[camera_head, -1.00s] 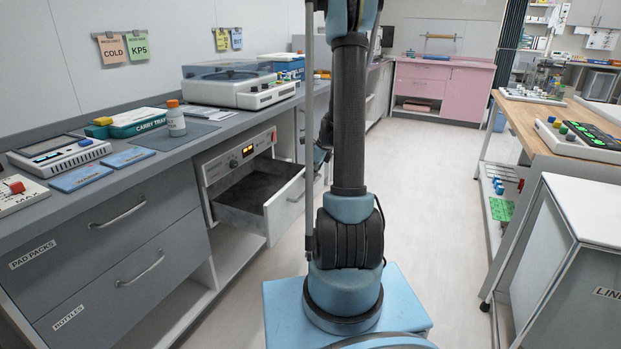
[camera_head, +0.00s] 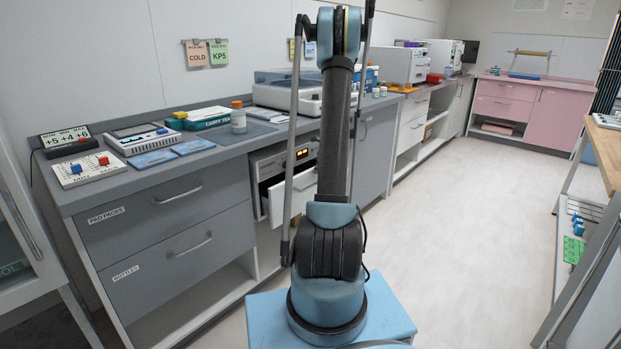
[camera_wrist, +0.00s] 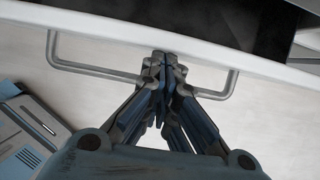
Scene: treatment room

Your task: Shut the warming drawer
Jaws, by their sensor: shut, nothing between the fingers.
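The warming drawer (camera_head: 293,192) stands partly open below the counter, its white front pulled out under a panel with a lit orange display (camera_head: 302,154). My arm covers its right side in the head view. In the wrist view, the drawer's white front rim (camera_wrist: 60,17) crosses the top, with the dark drawer inside (camera_wrist: 240,25) beyond it. The grey bar handle (camera_wrist: 95,70) runs along the front. My gripper (camera_wrist: 163,60) is shut and empty, its fingertips overlapping the middle of the handle; I cannot tell whether they touch it. The head view hides my gripper.
Grey drawers (camera_head: 165,205) stand left of the warming drawer, and a grey cupboard door (camera_head: 376,150) stands right of it. The counter above holds a bottle (camera_head: 238,118) and devices. The floor (camera_head: 470,240) is clear to the right. A wooden-topped table (camera_head: 606,150) stands at the right edge.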

